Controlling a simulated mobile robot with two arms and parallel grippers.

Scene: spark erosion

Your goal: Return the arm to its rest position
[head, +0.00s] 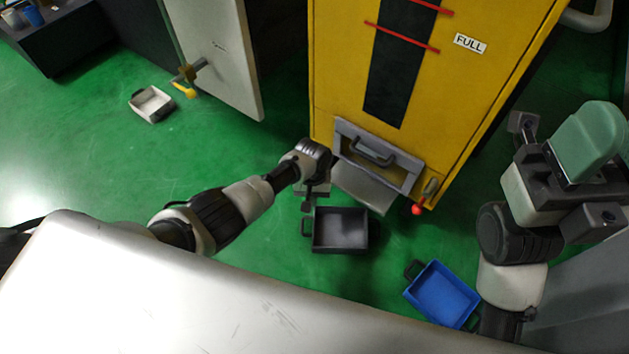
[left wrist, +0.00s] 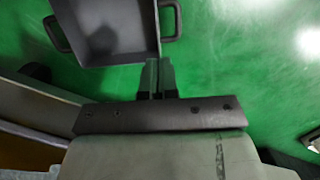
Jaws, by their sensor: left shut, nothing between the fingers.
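My left arm reaches in from the left in the head view. Its gripper (head: 309,206) points down in front of the yellow cabinet (head: 335,60), beside the grey drawer front with a handle (head: 372,151). In the left wrist view the two fingers (left wrist: 157,78) are together with nothing between them. A dark grey tray with handles (head: 340,247) lies on the floor just below and right of the gripper; it also shows ahead of the fingers in the left wrist view (left wrist: 105,58). My right arm stands at the right; its fingers cannot be made out clearly.
A blue tray (head: 441,294) lies on the floor near my right arm. A white tray (head: 152,104) lies at the back left by a pale panel (head: 217,50). A red knob (head: 417,210) sticks out at the cabinet's lower corner. Green floor is free at the left.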

